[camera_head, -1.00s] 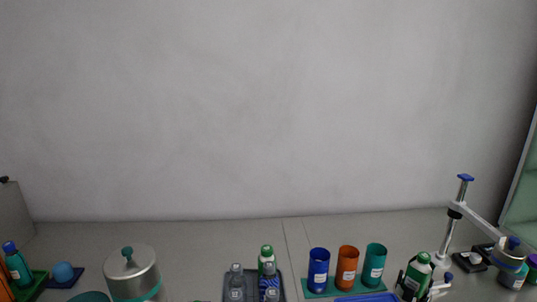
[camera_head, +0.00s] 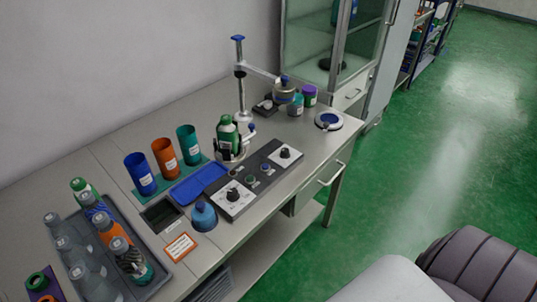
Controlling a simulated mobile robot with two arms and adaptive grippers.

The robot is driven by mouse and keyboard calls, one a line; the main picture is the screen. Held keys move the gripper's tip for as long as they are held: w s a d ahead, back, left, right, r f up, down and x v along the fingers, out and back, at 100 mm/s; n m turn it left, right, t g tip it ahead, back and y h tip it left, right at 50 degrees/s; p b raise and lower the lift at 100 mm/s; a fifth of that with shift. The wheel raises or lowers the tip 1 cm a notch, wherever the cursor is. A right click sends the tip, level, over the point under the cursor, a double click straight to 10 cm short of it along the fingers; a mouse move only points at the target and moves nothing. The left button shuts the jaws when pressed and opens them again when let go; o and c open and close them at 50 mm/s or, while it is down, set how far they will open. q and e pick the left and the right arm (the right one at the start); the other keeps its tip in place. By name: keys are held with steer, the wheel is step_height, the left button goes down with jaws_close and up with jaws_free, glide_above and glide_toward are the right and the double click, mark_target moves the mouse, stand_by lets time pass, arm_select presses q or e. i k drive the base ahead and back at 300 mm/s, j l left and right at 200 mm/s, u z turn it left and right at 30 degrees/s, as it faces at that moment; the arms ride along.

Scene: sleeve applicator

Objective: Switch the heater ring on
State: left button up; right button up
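A dark control panel (camera_head: 259,180) lies along the front of the bench. It has a white plate with a black knob (camera_head: 233,194) at its near end and another white plate with a black knob (camera_head: 285,153) at its far end. Small round buttons (camera_head: 252,180) sit between them. Behind it a stand (camera_head: 241,85) with a blue top knob carries a side arm, with a metallic round head (camera_head: 284,93) at its end, possibly the heater ring. A green bottle (camera_head: 227,133) is held in a black cradle by the post.
A blue tray (camera_head: 199,184), several coloured cups (camera_head: 164,158), a blue round-topped object (camera_head: 204,216) and a grey bottle tray (camera_head: 151,241) stand left of the panel. A round device with a blue centre (camera_head: 328,120) sits at the right bench end. Green floor (camera_head: 430,150) is open to the right.

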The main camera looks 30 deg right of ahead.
mark_target(284, 153)
steer(key=z, duration=0.9)
